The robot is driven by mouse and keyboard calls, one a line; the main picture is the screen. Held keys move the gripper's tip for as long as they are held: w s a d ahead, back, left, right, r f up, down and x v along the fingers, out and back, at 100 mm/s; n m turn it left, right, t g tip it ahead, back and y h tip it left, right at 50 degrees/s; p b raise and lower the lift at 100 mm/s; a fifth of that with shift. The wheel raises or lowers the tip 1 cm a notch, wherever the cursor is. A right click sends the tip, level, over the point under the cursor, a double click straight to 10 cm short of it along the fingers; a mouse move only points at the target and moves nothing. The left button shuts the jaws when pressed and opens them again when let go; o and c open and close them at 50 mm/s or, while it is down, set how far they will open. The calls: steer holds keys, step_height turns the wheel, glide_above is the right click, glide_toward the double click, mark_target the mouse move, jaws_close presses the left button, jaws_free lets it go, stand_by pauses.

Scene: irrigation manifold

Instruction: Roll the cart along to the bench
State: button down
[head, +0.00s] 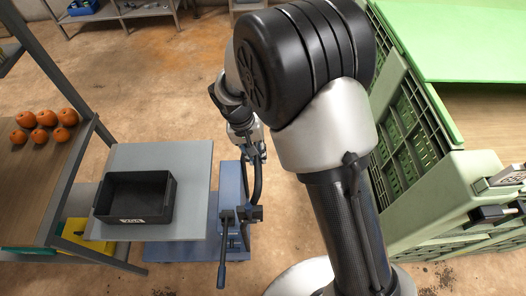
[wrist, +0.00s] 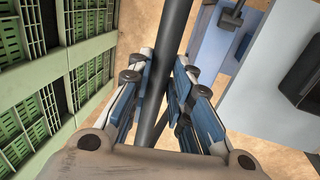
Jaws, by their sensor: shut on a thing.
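The cart has a flat grey top (head: 195,165), a blue column and a blue base (head: 178,249). A black tray (head: 112,205) sits on its top. A dark bar (wrist: 172,40), which looks like the cart's handle, runs between the blue-padded fingers of my gripper (wrist: 164,75), which is shut on it. In the head view my gripper (head: 256,152) is small and partly hidden by my arm, at the cart's right side. A wooden-topped bench with a grey frame (head: 62,182) stands left, with the cart's top close beside it.
Several orange fruits (head: 48,125) lie on the bench. A yellow bin (head: 80,233) is below it. Green crates (head: 415,130) and a green-topped unit (head: 460,40) stand at the right. A grey shelf (head: 120,10) is at the back. The brown floor between is open.

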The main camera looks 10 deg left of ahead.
steer(key=shift+a, duration=0.25)
steer(key=c, duration=1.4)
jaws_free()
steer(key=shift+a, duration=0.1)
steer(key=shift+c, duration=0.2)
steer(key=shift+r, duration=0.55)
step_height(320, 180, up, 11)
steer(key=a, duration=0.2)
steer(key=shift+s+f, duration=0.15)
steer(key=shift+s, duration=0.1)
